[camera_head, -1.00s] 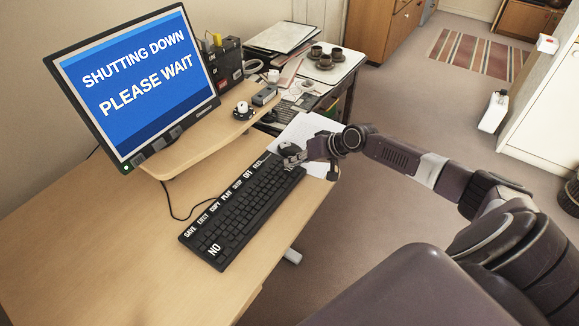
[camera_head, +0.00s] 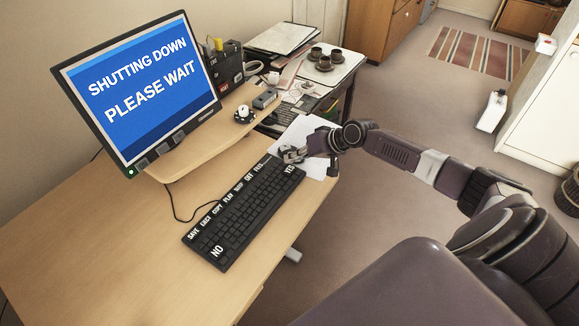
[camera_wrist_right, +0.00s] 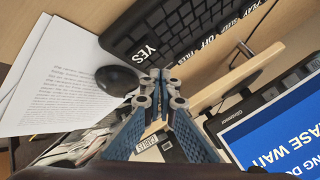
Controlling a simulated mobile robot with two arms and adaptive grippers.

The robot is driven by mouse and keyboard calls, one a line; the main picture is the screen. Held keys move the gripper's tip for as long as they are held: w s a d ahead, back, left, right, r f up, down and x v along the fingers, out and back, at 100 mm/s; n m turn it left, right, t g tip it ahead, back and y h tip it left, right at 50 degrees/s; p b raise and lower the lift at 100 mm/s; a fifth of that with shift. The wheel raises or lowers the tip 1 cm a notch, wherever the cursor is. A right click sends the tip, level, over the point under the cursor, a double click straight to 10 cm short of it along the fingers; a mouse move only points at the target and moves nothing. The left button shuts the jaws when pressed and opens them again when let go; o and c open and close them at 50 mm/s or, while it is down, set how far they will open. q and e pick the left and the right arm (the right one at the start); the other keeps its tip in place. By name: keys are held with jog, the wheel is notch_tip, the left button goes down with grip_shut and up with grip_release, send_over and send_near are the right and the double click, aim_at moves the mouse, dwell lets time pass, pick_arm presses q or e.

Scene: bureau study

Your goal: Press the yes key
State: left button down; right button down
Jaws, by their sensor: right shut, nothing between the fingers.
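The black keyboard (camera_head: 238,218) lies on the desk, with a white NO label at its near end. The YES key (camera_head: 289,169) is at its far right end, and its label also shows in the right wrist view (camera_wrist_right: 145,53). My right gripper (camera_head: 284,155) is shut and empty, just beyond the YES key. In the right wrist view its fingertips (camera_wrist_right: 158,76) are close together, apart from the YES label in the picture. The monitor (camera_head: 140,86) reads "SHUTTING DOWN PLEASE WAIT". My left gripper is not in view.
A dark mouse (camera_wrist_right: 117,80) and white paper (camera_wrist_right: 55,85) lie close to my right gripper. A raised wooden shelf (camera_head: 205,135) runs behind the keyboard. The desk left of the keyboard is clear.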

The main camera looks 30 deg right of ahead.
aim_at(292, 170)
notch_tip(292, 170, up, 4)
jog(key=p, duration=0.2)
jog(key=shift+f+p, duration=0.25)
jog(key=shift+p, duration=0.05)
jog(key=shift+f, duration=0.1)
dwell(0.4)
